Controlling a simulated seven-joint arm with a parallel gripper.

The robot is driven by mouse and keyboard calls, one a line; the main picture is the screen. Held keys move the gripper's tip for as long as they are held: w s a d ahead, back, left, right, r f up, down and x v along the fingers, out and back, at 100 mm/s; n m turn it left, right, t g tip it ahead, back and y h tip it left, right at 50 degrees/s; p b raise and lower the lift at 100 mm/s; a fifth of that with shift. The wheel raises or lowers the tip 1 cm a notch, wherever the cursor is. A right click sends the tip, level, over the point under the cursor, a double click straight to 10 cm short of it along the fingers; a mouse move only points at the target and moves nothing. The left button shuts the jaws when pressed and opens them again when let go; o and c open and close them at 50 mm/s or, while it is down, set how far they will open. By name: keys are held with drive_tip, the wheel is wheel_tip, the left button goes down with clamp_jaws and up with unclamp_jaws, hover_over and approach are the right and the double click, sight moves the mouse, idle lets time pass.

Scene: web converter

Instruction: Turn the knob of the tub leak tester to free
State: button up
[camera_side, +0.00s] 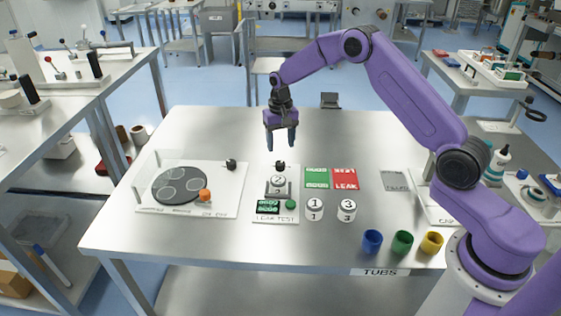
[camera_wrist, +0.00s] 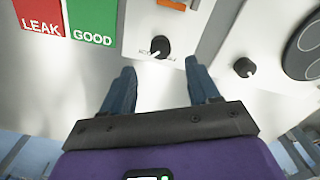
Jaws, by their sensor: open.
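The leak tester (camera_side: 262,219) is a pale plate marked LEAK TEST, with a green display and a green button. A white tub marked 2 (camera_side: 278,184) sits in its grey holder. Its black knob (camera_side: 280,165) is at the plate's back edge. The wrist view shows the knob (camera_wrist: 159,46) with a pale pointer mark; small lettering beside it is too blurred to read surely. My gripper (camera_side: 281,143) is open and empty, pointing down above and slightly behind the knob. In the wrist view the fingers (camera_wrist: 160,68) stand either side of the knob's line, apart from it.
Green GOOD (camera_side: 317,178) and red LEAK (camera_side: 345,179) pads lie right. Tubs 1 (camera_side: 314,210) and 3 (camera_side: 347,210) stand in front of them. Coloured cups (camera_side: 402,243) line the front right.

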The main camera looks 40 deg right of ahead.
sight(280, 163)
wheel_tip(280, 163, down, 8)
drive_tip(key=shift+r, duration=0.1)
idle(0.4)
drive_tip(key=c, duration=1)
